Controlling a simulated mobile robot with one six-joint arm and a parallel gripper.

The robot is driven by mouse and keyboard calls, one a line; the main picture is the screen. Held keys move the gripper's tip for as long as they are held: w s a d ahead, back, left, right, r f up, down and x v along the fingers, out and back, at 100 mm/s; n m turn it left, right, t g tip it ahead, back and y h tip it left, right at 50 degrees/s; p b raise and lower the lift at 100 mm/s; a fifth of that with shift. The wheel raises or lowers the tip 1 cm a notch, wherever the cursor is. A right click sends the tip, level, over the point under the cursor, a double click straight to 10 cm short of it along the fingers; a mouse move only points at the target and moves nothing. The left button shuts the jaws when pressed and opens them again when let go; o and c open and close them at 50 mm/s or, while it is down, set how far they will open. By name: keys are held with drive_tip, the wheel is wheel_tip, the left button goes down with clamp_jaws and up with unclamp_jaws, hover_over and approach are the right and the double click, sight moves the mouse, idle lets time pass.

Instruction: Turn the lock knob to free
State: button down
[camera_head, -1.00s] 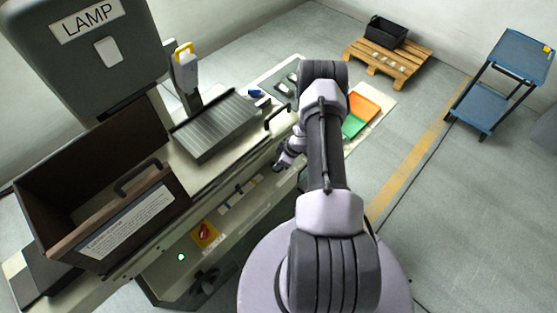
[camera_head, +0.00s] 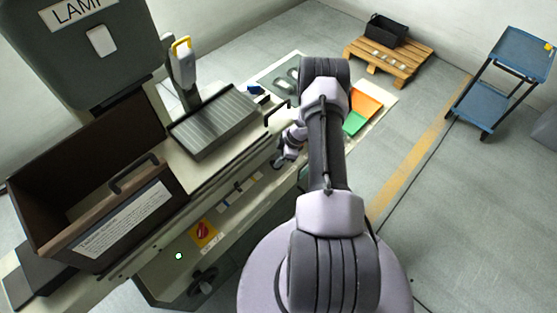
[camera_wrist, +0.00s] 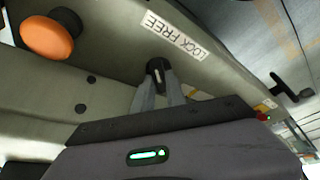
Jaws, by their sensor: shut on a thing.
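The lock knob (camera_wrist: 155,68) is a small dark knob with a pale mark on its face, on the machine's grey-green panel (camera_wrist: 110,50). A white label reading "LOCK FREE" (camera_wrist: 173,35) sits beside it, upside down in the wrist view. My gripper (camera_wrist: 160,82) has its two grey fingers closed on the knob, one on each side. In the head view my gripper (camera_head: 279,162) is at the front face of the machine, beyond my arm, and the knob is hidden there.
An orange mushroom button (camera_wrist: 48,37) stands out from the panel. A black handle (camera_wrist: 291,88) lies right of it. In the head view, a brown open box (camera_head: 90,185), a ribbed tray (camera_head: 215,122) and a red-yellow switch (camera_head: 204,233) line the machine.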

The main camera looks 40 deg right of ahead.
drive_tip(key=c, duration=1.4)
unclamp_jaws()
drive_tip(key=shift+o, duration=0.2)
drive_tip(key=shift+r, duration=0.1)
drive_tip(key=p+v, duration=0.2)
drive_tip(key=v, duration=1.5)
drive_tip(key=shift+r+p, duration=0.15)
drive_tip(key=shift+p, duration=0.25)
